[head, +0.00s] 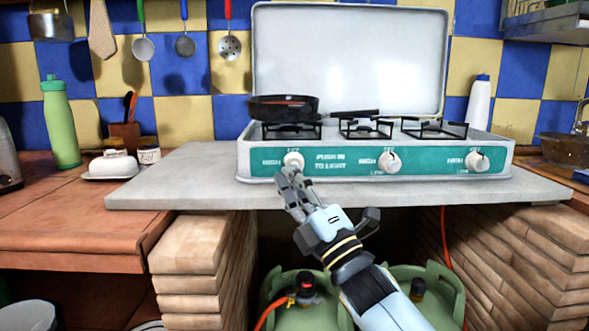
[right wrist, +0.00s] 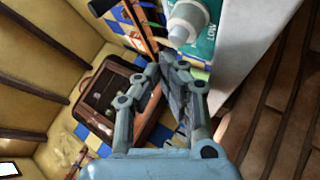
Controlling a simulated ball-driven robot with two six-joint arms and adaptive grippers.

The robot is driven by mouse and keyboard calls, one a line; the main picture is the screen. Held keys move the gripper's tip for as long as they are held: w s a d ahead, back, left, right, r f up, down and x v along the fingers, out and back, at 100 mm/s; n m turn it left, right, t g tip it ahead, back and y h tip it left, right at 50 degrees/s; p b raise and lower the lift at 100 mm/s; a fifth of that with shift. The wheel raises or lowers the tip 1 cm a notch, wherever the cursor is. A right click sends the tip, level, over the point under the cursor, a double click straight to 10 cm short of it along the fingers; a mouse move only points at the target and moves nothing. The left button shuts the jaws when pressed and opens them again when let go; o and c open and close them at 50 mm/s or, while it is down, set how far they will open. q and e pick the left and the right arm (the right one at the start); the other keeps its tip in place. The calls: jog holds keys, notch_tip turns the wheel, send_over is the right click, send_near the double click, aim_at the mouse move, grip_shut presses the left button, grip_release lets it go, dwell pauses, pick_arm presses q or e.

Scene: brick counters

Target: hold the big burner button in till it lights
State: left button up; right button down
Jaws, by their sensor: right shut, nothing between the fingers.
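The stove's teal front panel (head: 335,172) carries three white knobs: a left one (head: 293,161), a middle one (head: 390,161) and a right one (head: 477,161). Lettering beside the left knob reads "PUSH IN TO LIGHT". My right gripper (head: 285,178) is shut and empty, its fingertips just below and in front of the left knob. In the right wrist view a white knob (right wrist: 187,20) is close beyond the fingertips (right wrist: 170,60); I cannot tell whether they touch. No flame is visible at the burners. My left gripper is out of view.
A black pan (head: 284,107) sits on the left burner. Green gas cylinders (head: 300,310) stand underneath. A butter dish (head: 112,165) and a green bottle (head: 60,125) stand at left.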

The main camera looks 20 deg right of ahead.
jog(key=shift+w, duration=0.15)
dwell(0.3)
jog(key=shift+w+d, duration=0.15)
jog(key=shift+w, duration=0.15)
